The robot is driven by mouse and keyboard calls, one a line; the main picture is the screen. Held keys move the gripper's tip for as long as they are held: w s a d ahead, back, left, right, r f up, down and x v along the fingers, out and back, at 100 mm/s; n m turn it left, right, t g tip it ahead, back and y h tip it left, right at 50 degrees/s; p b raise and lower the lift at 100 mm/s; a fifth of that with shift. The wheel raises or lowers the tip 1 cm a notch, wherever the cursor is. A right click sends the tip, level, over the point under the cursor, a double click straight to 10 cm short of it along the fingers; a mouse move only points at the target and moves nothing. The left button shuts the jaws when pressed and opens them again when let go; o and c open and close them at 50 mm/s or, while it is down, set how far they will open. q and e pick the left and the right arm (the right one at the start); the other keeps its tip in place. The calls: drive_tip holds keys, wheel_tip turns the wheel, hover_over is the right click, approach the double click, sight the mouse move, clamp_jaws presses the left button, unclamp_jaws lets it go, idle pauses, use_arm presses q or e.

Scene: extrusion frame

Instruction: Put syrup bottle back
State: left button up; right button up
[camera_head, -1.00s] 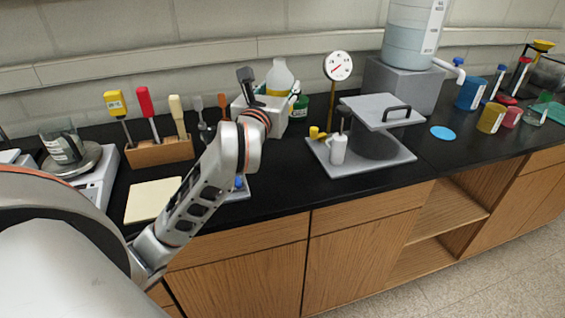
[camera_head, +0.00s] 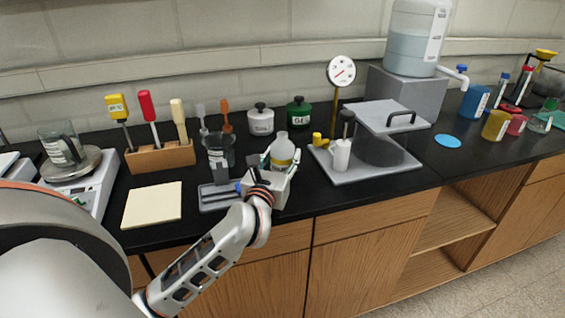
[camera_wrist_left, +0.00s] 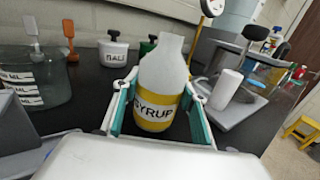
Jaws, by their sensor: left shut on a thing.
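The syrup bottle (camera_head: 282,151) is pale with a yellow label band, and the word SYRUP reads on it in the left wrist view (camera_wrist_left: 157,100). My left gripper (camera_head: 280,168) is shut on the bottle, with one finger on each side of it; the green-lined fingers also show in the left wrist view (camera_wrist_left: 158,112). The bottle is upright near the counter's front part, right of the small grey tray. My right gripper is not in view.
A white lidded jar (camera_head: 261,121) and a green lidded jar (camera_head: 299,114) stand behind the bottle. A grey press-like stand (camera_head: 345,172) with a white cup (camera_head: 340,155) is to the right. A glass beaker (camera_head: 218,150) and grey tray (camera_head: 215,198) are to the left.

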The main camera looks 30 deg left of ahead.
use_arm(q)
drive_tip(key=shift+f, duration=0.7)
drive_tip(key=shift+f, duration=0.15)
drive_tip(key=o, duration=1.2)
